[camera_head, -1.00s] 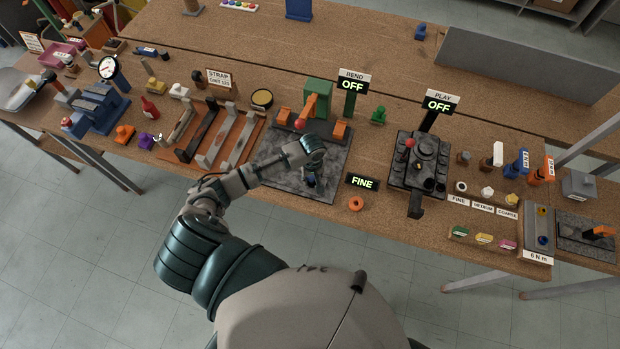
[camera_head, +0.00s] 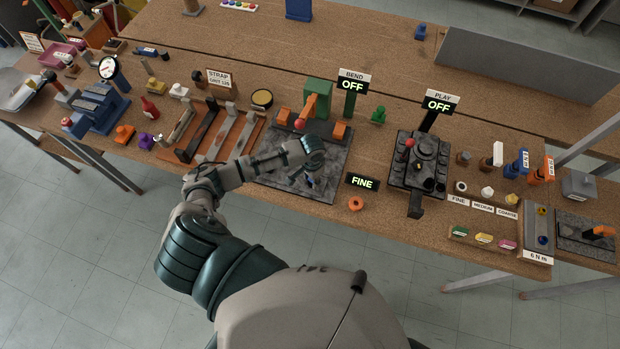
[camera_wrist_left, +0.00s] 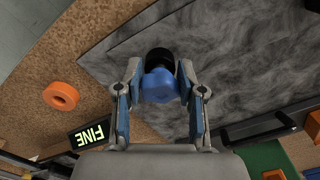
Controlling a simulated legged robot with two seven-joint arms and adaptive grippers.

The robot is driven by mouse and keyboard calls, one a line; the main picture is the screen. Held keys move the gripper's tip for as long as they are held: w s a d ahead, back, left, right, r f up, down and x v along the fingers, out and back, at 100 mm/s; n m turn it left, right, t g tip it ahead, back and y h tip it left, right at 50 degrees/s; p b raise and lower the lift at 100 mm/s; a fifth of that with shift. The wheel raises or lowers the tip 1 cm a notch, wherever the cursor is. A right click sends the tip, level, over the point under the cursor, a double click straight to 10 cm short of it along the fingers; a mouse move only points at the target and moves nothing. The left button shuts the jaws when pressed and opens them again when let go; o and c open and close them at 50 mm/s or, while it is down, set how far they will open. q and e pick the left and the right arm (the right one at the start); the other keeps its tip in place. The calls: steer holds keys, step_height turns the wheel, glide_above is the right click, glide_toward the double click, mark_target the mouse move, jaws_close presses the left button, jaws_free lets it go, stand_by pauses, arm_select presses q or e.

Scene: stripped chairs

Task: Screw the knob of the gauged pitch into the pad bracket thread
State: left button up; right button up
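My left gripper (camera_head: 309,180) points down over the dark grey slab (camera_head: 330,190) at the table's front edge. In the left wrist view its fingers (camera_wrist_left: 160,88) sit on both sides of a blue knob (camera_wrist_left: 159,86) with a black round part behind it. They appear closed on the knob. Whether the knob is seated in a thread cannot be told. A lit sign (camera_head: 362,182) reads FINE; it also shows upside down in the left wrist view (camera_wrist_left: 89,134). Pieces stand behind labels FINE, MEDIUM and COARSE (camera_head: 483,208) on the right. My right gripper is not in view.
An orange ring (camera_head: 356,203) lies near the front edge. Behind the slab stand orange blocks, a red-ball lever (camera_head: 300,124) and the BEND sign (camera_head: 352,82), reading OFF. A dark fixture (camera_head: 418,165) stands right, and strap racks (camera_head: 215,135) stand left.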

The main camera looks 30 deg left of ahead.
arm_select(q)
steer(key=o, duration=0.4)
steer(key=shift+s+f, duration=0.1)
steer(key=shift+f, duration=0.1)
steer(key=shift+c, duration=0.2)
steer(key=shift+r, duration=0.2)
steer(key=shift+w+r, duration=0.2)
steer(key=shift+r, duration=1)
steer(key=n, duration=0.9)
steer(key=shift+s+d, duration=0.1)
steer(key=n, duration=0.3)
